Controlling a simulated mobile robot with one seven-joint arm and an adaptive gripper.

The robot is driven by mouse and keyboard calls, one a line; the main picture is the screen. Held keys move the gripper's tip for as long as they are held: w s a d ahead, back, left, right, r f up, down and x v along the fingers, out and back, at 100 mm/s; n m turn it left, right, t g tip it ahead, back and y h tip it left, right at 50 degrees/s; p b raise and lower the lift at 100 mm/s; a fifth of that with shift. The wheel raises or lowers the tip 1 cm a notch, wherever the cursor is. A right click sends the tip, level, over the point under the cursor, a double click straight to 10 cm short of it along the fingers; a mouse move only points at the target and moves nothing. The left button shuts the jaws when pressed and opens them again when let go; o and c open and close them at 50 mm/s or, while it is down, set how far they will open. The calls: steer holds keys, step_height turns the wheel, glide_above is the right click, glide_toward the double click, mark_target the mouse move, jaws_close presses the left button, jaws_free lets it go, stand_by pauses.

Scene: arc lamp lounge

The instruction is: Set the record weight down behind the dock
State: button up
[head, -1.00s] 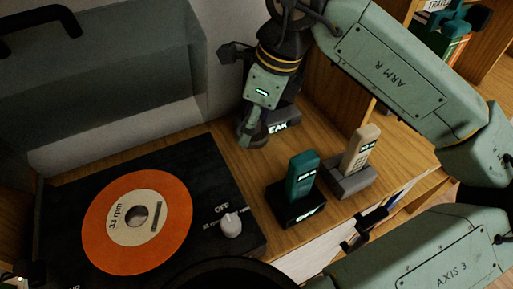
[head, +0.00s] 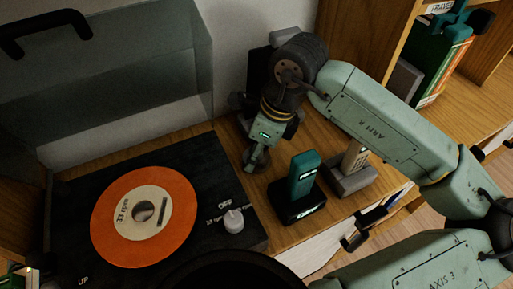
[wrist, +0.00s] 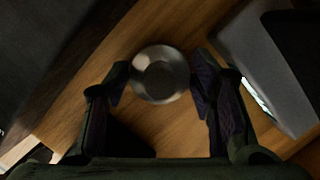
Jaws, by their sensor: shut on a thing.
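The record weight (wrist: 160,73) is a round, shiny grey metal disc, seen in the wrist view between my gripper's two dark fingers. My gripper (head: 257,157) is shut on it, pointing down over the wooden top, right of the turntable's back corner. Whether the weight touches the wood is unclear. A black dock (head: 298,210) with a teal handset (head: 303,174) stands to the right and nearer. A grey dock (head: 352,181) with a beige handset (head: 354,157), partly hidden by my arm, stands beside it. The task does not say which dock is meant.
The black turntable (head: 222,180) with an orange record (head: 178,238) fills the left, its clear lid (head: 120,85) raised behind. In the wrist view, a grey box with a lit display (wrist: 257,75) lies right of my gripper. Bare wood surrounds the weight.

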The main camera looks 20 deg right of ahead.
steer(key=o, duration=1.5)
steer(key=shift+f, duration=0.1)
steer(key=shift+c, duration=0.2)
steer(key=shift+r+p, duration=0.25)
steer(key=shift+p, duration=0.1)
steer(key=b+v, duration=0.1)
steer(key=v, duration=1.1)
steer(key=shift+b, duration=0.35)
